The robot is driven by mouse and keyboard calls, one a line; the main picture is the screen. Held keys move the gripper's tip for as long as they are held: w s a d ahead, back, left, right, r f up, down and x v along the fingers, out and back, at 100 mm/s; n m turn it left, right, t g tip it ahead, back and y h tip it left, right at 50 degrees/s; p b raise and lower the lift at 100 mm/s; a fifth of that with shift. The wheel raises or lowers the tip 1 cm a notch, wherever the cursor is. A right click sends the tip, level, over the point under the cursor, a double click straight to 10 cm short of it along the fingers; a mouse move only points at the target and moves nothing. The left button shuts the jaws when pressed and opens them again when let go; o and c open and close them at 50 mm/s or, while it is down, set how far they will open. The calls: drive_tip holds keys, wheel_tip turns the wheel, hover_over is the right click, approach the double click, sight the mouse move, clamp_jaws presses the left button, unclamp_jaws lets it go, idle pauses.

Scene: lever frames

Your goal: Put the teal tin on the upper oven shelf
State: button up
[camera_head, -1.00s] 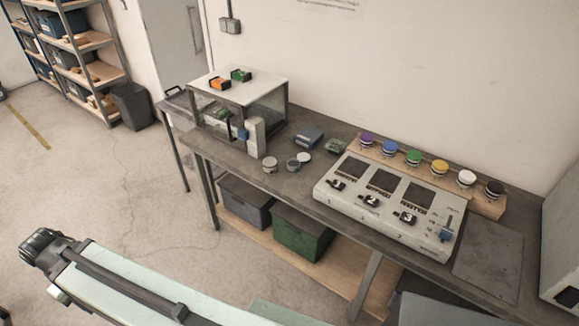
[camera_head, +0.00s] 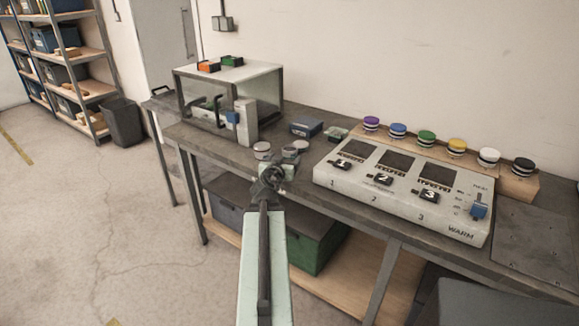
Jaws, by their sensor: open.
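I cannot pick out a clearly teal tin. Small round tins with pale lids stand on the bench, one on the left (camera_head: 262,149) and one on the right (camera_head: 301,145), with a darker one (camera_head: 289,153) between them; their side colours are too small to tell. A glass-sided box (camera_head: 226,72) with a white top stands at the bench's left end and may be the oven; no upper shelf can be made out. My gripper (camera_head: 272,176) is at the bench's front edge, just below the tins in the picture. Its jaws are small, open and appear empty.
A control panel (camera_head: 400,213) with numbered switches and a blue lever (camera_head: 479,206) covers the bench's middle. Coloured knobs stand on a wooden strip behind it. A white post with a blue part (camera_head: 246,121) stands before the glass box. A blue box (camera_head: 306,127) lies near the tins.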

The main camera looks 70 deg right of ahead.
sight(291, 146)
drive_tip(key=shift+s, duration=0.15)
drive_tip(key=x, duration=0.8)
drive_tip(key=shift+d+r+b, duration=0.1)
drive_tip(key=shift+r+b, duration=0.3)
drive_tip(key=shift+r, duration=0.1)
clamp_jaws()
drive_tip(key=shift+r, duration=0.1)
wheel_tip(291, 146, up, 18)
drive_tip(key=p, duration=1.8)
